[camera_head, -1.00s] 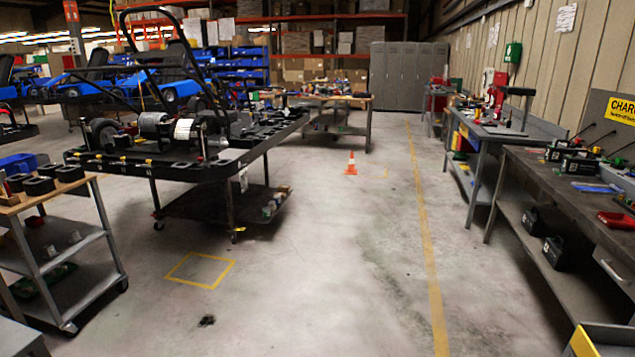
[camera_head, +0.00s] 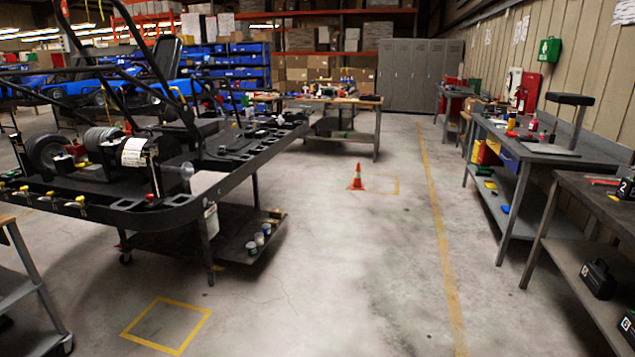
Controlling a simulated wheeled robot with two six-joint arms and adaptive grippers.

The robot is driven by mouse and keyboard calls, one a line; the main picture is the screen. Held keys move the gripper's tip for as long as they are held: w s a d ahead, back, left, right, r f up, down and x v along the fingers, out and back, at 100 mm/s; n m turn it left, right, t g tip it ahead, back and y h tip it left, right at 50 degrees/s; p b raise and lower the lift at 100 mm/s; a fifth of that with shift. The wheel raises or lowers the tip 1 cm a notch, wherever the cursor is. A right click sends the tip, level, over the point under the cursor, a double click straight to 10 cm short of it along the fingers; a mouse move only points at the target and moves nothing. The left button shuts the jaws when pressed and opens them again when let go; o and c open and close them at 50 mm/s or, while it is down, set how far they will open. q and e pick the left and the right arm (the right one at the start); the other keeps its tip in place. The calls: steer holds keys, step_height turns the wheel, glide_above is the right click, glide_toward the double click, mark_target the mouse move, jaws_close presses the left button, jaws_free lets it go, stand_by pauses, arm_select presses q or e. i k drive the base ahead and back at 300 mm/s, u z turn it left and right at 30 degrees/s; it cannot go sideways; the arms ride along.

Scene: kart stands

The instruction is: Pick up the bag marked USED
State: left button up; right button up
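I cannot make out a bag marked USED in the head view. Small dark cases sit at the right on the charging bench; one black case (camera_head: 598,278) is on its lower shelf, and its marking is too small to read as USED. Neither of my grippers shows in the view.
A kart frame on a wheeled stand (camera_head: 140,212) fills the left. An orange cone (camera_head: 357,178) stands mid-floor. Workbenches (camera_head: 545,150) line the right wall. Grey lockers (camera_head: 421,75) and a wooden-topped table (camera_head: 345,101) are at the back.

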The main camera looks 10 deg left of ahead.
mark_target(210, 216)
steer(key=i, duration=3.05)
steer(key=u, duration=2.55)
